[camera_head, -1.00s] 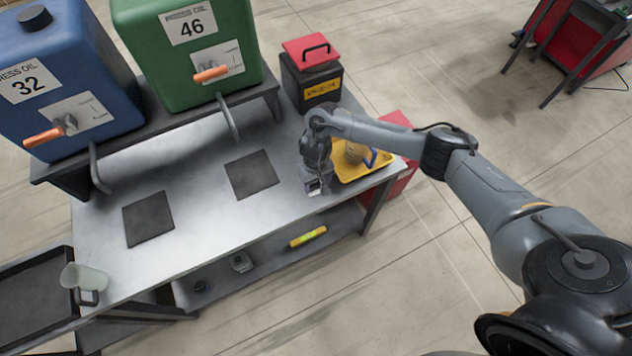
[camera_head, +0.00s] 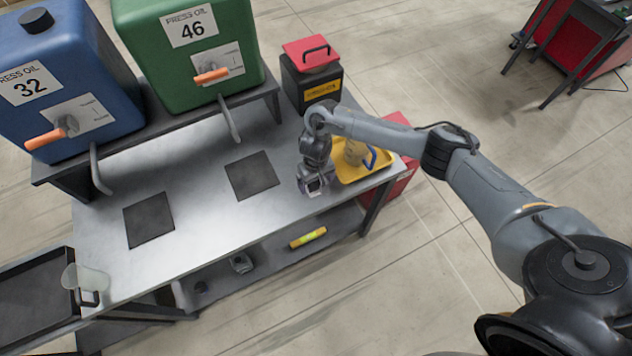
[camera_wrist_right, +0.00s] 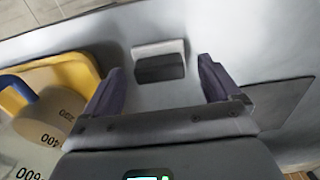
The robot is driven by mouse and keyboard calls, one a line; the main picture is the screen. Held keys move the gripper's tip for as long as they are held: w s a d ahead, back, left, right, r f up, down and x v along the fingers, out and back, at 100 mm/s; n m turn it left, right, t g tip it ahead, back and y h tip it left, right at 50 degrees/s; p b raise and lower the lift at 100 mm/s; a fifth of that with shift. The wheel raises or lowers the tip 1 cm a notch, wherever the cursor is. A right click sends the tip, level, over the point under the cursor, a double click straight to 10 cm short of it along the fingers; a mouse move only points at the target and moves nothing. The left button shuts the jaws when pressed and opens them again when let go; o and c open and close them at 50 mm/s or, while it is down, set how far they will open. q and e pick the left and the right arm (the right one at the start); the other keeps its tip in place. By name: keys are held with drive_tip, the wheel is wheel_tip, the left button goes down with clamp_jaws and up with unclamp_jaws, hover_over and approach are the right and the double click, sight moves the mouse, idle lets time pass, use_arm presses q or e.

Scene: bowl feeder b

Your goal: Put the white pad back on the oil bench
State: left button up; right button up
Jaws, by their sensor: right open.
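A small pad-like block (camera_wrist_right: 158,48), white on top with a dark face, shows on the pale bench top in the right wrist view. I take it for the white pad. It lies just beyond my right gripper (camera_wrist_right: 158,80), roughly centred between the two fingertips, with a gap on each side. The right gripper is open and empty. In the head view, the right gripper (camera_head: 314,185) points down near the front right of the oil bench (camera_head: 205,215); I cannot make out the pad clearly there. My left gripper is not in view.
A yellow tray (camera_head: 349,177) holding a jug (camera_head: 355,152) stands right beside the right gripper. A dark mat (camera_head: 252,175) lies to its left, another (camera_head: 148,220) farther left. A black box with a red lid (camera_head: 312,55) and green oil tank (camera_head: 185,60) stand behind.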

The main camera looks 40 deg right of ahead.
sight(316, 183)
wheel_tip(316, 183, up, 11)
drive_tip(key=p, duration=0.6)
drive_tip(key=s+a+f+n+t+y, duration=0.1)
drive_tip(key=a+f+n+t+y, duration=0.15)
drive_tip(key=a, duration=0.65)
drive_tip(key=s+a+f+n+t+y, duration=0.1)
drive_tip(key=s+a+n, duration=0.15)
drive_tip(key=a, duration=0.65)
drive_tip(key=s+a+r+n+t, duration=0.25)
drive_tip(key=a+r, duration=0.25)
drive_tip(key=a, duration=0.3)
drive_tip(key=s+d+r+m+g+h, duration=0.2)
drive_tip(key=s+d+r+h, duration=0.1)
drive_tip(key=s+d, duration=1.3)
drive_tip(key=shift+d, duration=0.45)
drive_tip(key=shift+r+m, duration=0.15)
drive_tip(key=shift+m, duration=0.1)
wheel_tip(316, 183, up, 18)
drive_tip(key=p, duration=1.7)
drive_tip(key=shift+p, duration=0.4)
